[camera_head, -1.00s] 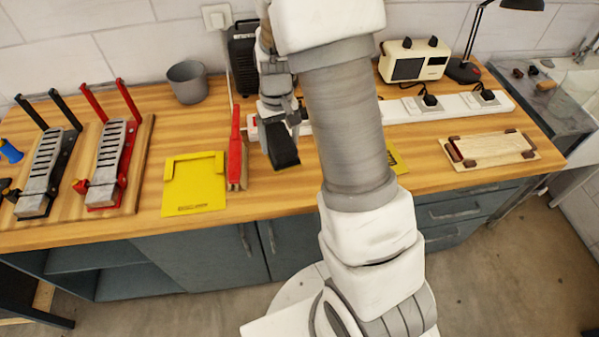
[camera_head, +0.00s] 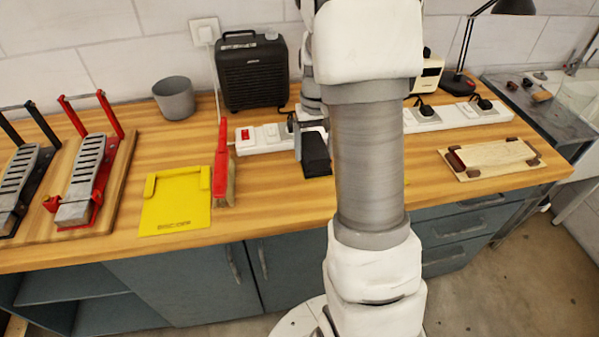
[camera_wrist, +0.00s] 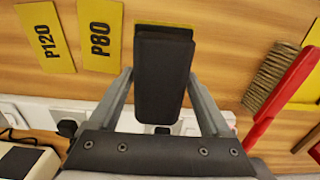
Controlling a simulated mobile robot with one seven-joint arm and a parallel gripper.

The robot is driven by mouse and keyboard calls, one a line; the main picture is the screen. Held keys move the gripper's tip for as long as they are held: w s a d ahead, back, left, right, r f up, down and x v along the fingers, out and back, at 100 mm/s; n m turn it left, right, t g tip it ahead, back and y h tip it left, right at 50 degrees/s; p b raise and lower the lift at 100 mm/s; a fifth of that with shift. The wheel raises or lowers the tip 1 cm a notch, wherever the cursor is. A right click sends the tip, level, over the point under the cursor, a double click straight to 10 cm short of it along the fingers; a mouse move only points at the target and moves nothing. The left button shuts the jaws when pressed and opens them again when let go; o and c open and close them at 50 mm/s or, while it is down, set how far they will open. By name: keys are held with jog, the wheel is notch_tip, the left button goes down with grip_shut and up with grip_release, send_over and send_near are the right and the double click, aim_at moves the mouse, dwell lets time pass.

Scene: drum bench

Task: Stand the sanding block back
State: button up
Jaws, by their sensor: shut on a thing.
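The sanding block is a black block (camera_head: 316,154), partly hidden by my arm in the head view. In the wrist view the block (camera_wrist: 162,82) sits between the two grey fingers of my gripper (camera_wrist: 161,78). The fingers touch its sides, so the gripper is shut on it. A yellow label (camera_wrist: 165,25) lies on the wood just behind the block's far end and is mostly covered by it. I cannot tell whether the block touches the bench.
A red-handled brush (camera_head: 222,170) and a yellow plate (camera_head: 176,204) lie left of the block. A white power strip (camera_head: 266,136) with plugs runs behind it. A black heater (camera_head: 252,72) and grey cup (camera_head: 174,98) stand at the back. A wooden board (camera_head: 490,158) lies right.

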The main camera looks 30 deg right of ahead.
jog(key=a, duration=0.1)
jog(key=a+f, duration=0.2)
jog(key=shift+w+a+f, duration=0.15)
jog(key=shift+a+f, duration=0.1)
jog(key=shift+a, duration=0.15)
jog(key=shift+f, duration=1.9)
